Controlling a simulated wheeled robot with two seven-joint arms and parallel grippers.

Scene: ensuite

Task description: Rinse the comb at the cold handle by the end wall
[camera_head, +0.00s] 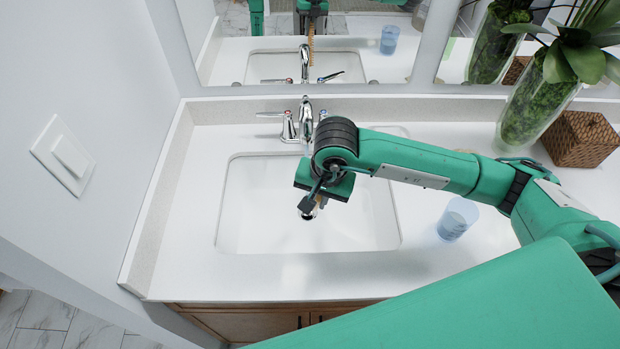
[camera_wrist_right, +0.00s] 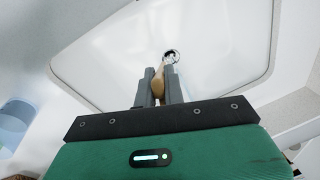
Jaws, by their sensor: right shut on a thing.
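My right gripper (camera_head: 312,203) points down over the sink basin (camera_head: 245,205), in front of the tap. In the right wrist view its fingers (camera_wrist_right: 160,72) are closed on the tan comb (camera_wrist_right: 158,83). The mirror shows the comb hanging below the gripper. The chrome tap (camera_head: 305,115) stands behind the basin. Its handle nearer the left end wall (camera_head: 284,124) has a lever pointing left. I see no running water. My left gripper is not in view.
A blue cup (camera_head: 457,219) stands on the counter right of the basin. A glass vase with a plant (camera_head: 535,108) and a woven box (camera_head: 580,138) are at the back right. The end wall (camera_head: 75,120) with a switch bounds the left. The counter's left strip is clear.

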